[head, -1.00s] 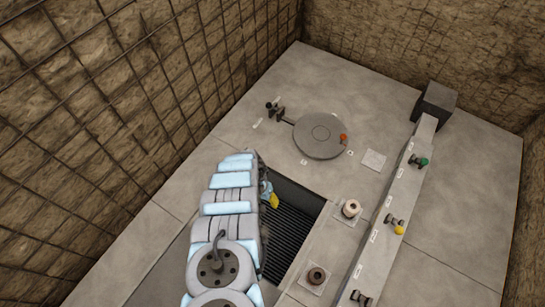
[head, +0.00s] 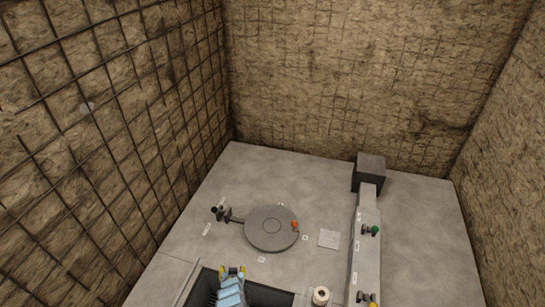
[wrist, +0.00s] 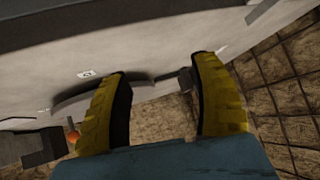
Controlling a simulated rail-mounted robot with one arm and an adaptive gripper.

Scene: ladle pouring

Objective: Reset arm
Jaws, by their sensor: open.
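My gripper (wrist: 160,100) shows in the wrist view as two yellow fingers with dark inner pads, spread apart with nothing between them. In the head view my gripper (head: 233,270) is at the bottom, over the dark recess in the floor, with the blue-covered arm below it. The round grey disc (head: 271,228) lies flat beyond the gripper, with an orange knob (head: 295,225) at its right edge. No ladle can be made out in either view.
A long grey beam (head: 366,240) with a green knob (head: 375,230) and a yellow knob (head: 372,305) runs along the right, ending at a dark block (head: 369,172). A pale spool-like post (head: 321,295) stands right of the recess. Mesh-covered walls (head: 110,120) enclose the left and back.

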